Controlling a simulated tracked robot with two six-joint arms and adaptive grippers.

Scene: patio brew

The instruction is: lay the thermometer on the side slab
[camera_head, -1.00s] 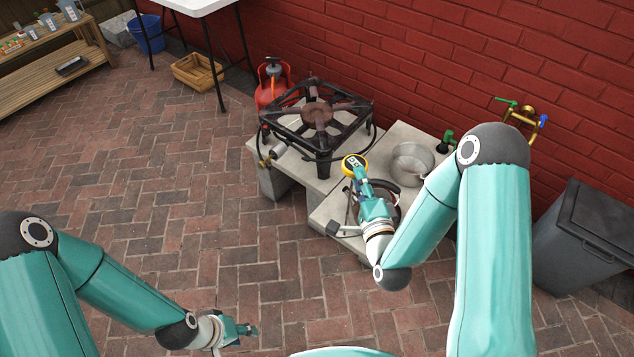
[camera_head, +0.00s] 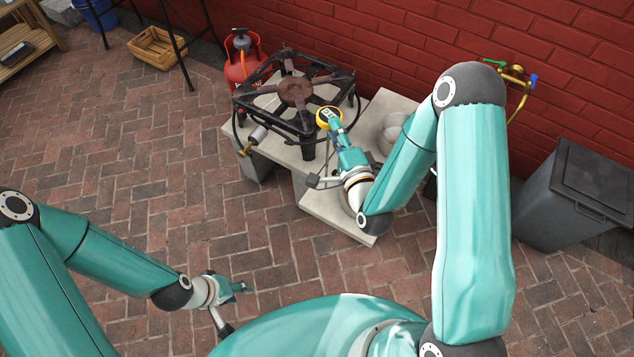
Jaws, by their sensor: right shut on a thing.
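The thermometer, with a round yellow-rimmed dial (camera_head: 328,117), is held at the tip of my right gripper (camera_head: 334,128). It shows just right of the black burner stand, in front of the slabs in the picture. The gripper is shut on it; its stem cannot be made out. The pale side slab (camera_head: 322,212) lies low, right of and in front of the burner, partly hidden by my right arm. I cannot tell the height of the thermometer above it. My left gripper (camera_head: 240,287) is low at the front left, apart from the slabs, its jaws too small to read.
The black burner stand (camera_head: 296,92) stands on a pale slab with a red gas bottle (camera_head: 242,62) behind. A metal pot (camera_head: 392,131) is partly hidden by my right arm. A grey bin (camera_head: 575,195) stands at right.

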